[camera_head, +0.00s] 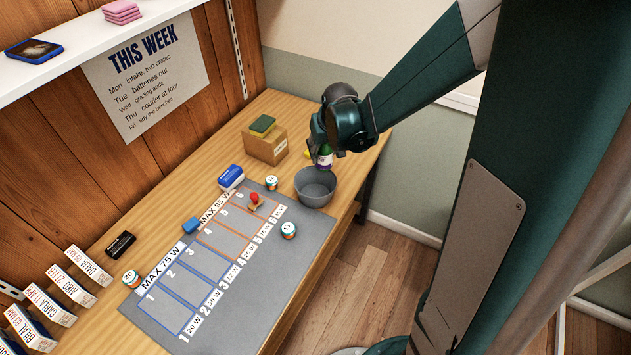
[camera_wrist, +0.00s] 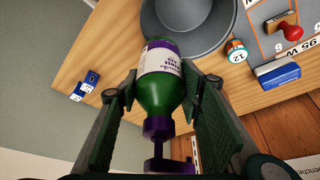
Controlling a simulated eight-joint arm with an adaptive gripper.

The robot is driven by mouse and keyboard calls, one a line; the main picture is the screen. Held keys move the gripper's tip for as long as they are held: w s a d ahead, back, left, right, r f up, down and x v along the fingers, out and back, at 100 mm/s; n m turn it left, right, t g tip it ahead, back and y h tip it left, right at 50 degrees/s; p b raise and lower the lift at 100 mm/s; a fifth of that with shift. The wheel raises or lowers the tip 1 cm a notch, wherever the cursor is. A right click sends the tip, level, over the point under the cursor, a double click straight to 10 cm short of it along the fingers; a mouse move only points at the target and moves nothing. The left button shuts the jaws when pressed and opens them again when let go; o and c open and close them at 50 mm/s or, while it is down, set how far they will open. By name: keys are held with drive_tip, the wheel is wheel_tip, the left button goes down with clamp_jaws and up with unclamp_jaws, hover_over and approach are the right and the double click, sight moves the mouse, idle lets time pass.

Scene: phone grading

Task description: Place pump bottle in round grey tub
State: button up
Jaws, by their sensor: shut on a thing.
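The pump bottle (camera_wrist: 160,90) is green with a purple pump head and a white and purple label. My gripper (camera_wrist: 160,100) is shut on it, one finger on each side, with the pump end toward the wrist. In the head view the bottle (camera_head: 325,157) hangs below my gripper (camera_head: 322,143), above the back part of the round grey tub. The round grey tub (camera_head: 316,190) stands on the table at the right edge of the mat. In the wrist view the tub's rim (camera_wrist: 232,45) shows just beyond the bottle's base. The fingertips are partly hidden in the head view.
A cardboard box (camera_head: 264,146) with green and yellow items stands left of the tub. A grey numbered mat (camera_head: 215,275) holds a red-handled stamp (camera_head: 255,201) and a round container (camera_head: 289,230). A blue and white box (camera_head: 231,177) lies behind it. The table's front edge is near the tub.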

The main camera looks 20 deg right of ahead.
drive_tip(key=n, duration=0.1)
hover_over(316, 195)
drive_tip(key=shift+f, duration=0.15)
idle(0.3)
drive_tip(key=shift+f+b, duration=0.7)
drive_tip(key=shift+f, duration=2.15)
drive_tip(key=shift+f+b, duration=0.4)
drive_tip(key=shift+f, duration=1.65)
drive_tip(key=shift+f, duration=0.15)
drive_tip(key=o, duration=1)
